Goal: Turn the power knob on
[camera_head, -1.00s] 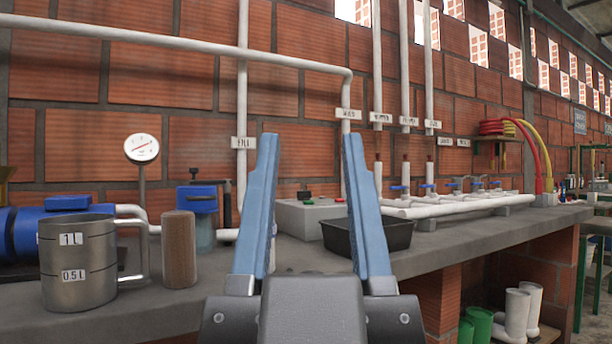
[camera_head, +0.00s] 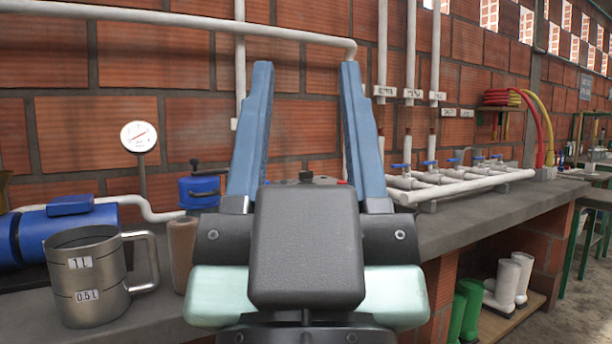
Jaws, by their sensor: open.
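My gripper (camera_head: 305,85) is open and empty, its two blue fingers pointing up and forward, apart from each other. A small black knob (camera_head: 306,176) shows between the fingers, just above the gripper's dark body. A small red part (camera_head: 342,182) shows to its right, by the right finger. Both are on the control box, which is now almost wholly hidden behind my gripper. I cannot tell the knob's setting, or whether it is the power knob. The fingers do not visibly touch it.
A metal measuring jug (camera_head: 90,280) stands at the left front, beside a brown cylinder (camera_head: 182,250). A blue machine (camera_head: 60,232) and a gauge (camera_head: 139,137) are behind. White pipes with blue valves (camera_head: 460,185) line the right of the counter (camera_head: 470,220).

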